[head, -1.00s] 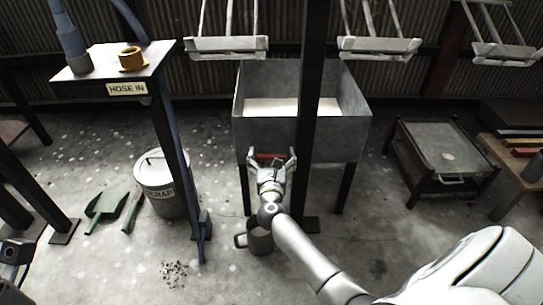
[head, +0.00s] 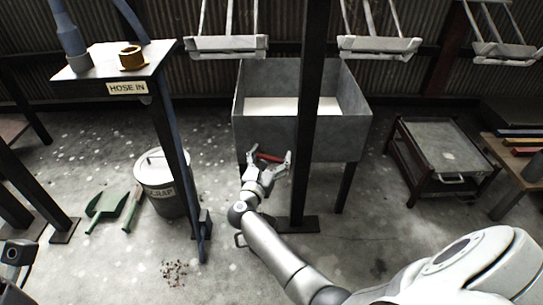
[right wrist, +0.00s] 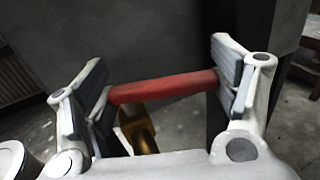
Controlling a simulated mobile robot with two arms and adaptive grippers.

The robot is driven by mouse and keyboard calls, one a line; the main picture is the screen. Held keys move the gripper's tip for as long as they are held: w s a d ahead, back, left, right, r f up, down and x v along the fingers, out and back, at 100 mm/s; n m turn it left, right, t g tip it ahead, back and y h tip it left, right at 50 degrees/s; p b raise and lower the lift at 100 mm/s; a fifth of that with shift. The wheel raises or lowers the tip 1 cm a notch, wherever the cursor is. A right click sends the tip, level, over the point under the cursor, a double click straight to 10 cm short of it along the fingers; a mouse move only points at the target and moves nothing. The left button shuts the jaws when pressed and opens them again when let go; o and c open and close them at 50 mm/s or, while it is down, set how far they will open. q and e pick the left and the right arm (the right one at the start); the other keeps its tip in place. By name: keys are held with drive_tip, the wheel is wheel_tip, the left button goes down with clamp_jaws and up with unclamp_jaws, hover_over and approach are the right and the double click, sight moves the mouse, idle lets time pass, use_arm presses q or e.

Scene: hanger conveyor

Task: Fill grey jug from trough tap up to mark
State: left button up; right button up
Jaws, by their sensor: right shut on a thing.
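The trough (head: 340,135) is a grey metal tank on dark legs. My right gripper (head: 268,160) is at its front, shut on the red tap lever (head: 268,157). In the right wrist view, the red lever (right wrist: 165,87) spans between the fingers of my right gripper (right wrist: 165,88), with the brass tap (right wrist: 143,135) below it. The grey jug (head: 239,240) stands on the floor below; my right arm hides nearly all of it, and only part of its handle side shows. Its mark and water level cannot be seen.
A dark post (head: 310,100) stands in front of the trough, right of my gripper. A scrap bin (head: 160,180) and a hose stand (head: 105,65) are at the left. A low cart (head: 440,145) is at the right. Hangers (head: 225,45) hang above.

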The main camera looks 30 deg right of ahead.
drive_tip(key=shift+s+a+m+g+h, duration=0.2)
drive_tip(key=shift+m+g+h, duration=0.45)
drive_tip(key=shift+g, duration=0.25)
drive_tip(key=o, duration=1.4)
drive_tip(key=shift+v, duration=3.7)
